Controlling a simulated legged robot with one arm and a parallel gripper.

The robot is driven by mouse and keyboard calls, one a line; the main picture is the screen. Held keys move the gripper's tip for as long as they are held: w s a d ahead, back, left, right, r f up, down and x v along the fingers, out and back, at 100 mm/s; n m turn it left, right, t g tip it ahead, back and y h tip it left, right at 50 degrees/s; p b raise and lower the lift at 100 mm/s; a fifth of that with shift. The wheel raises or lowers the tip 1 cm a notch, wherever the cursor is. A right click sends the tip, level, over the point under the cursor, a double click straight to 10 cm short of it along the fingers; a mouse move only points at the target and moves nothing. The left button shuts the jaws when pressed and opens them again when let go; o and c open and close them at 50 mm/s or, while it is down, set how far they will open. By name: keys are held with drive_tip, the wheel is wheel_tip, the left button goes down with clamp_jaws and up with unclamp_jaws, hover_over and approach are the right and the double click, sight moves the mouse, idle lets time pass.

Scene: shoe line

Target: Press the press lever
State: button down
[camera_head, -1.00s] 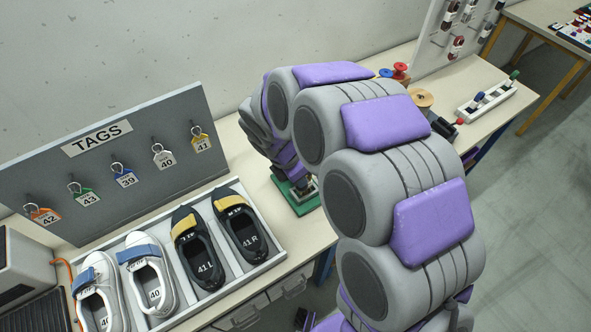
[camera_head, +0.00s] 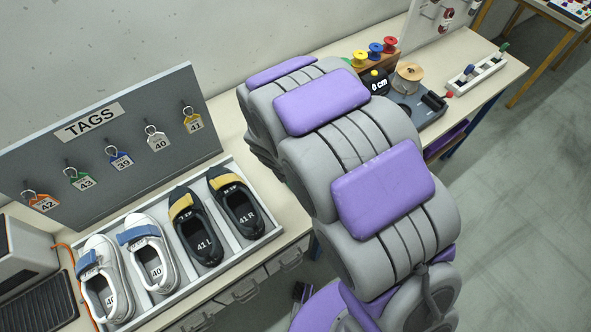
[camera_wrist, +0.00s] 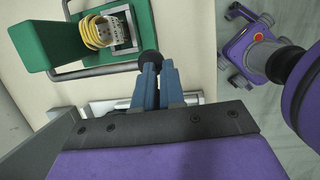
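In the wrist view, a green press (camera_wrist: 50,36) stands at the top left, with a pale metal block and a coil of yellow cord (camera_wrist: 96,32) on it. A round black knob (camera_wrist: 149,63), apparently the lever's end, sits right at the tips of my gripper (camera_wrist: 158,68). The two blue-grey fingers are close together, shut, with only a thin gap. The knob seems to touch or lie just beyond the tips; I cannot tell which. In the head view my arm hides the press and gripper.
Shoes in a grey tray (camera_head: 279,228) stand at the left, below the tag board (camera_head: 98,150) with several hanging tags. Coloured spools (camera_head: 375,50) and a dark device reading "0 cm" (camera_head: 378,84) lie beyond my arm. A white rack (camera_head: 478,74) is at the bench's right end.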

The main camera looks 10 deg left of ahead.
drive_tip(key=shift+s+d+f, duration=0.45)
drive_tip(key=shift+s+f, duration=0.05)
drive_tip(key=shift+f, duration=0.05)
drive_tip(key=p+v, duration=0.4)
drive_tip(key=v, duration=1)
drive_tip(key=shift+s+d, duration=0.35)
drive_tip(key=shift+s, duration=0.1)
drive_tip(key=shift+d+r, duration=0.2)
drive_tip(key=shift+d, duration=0.05)
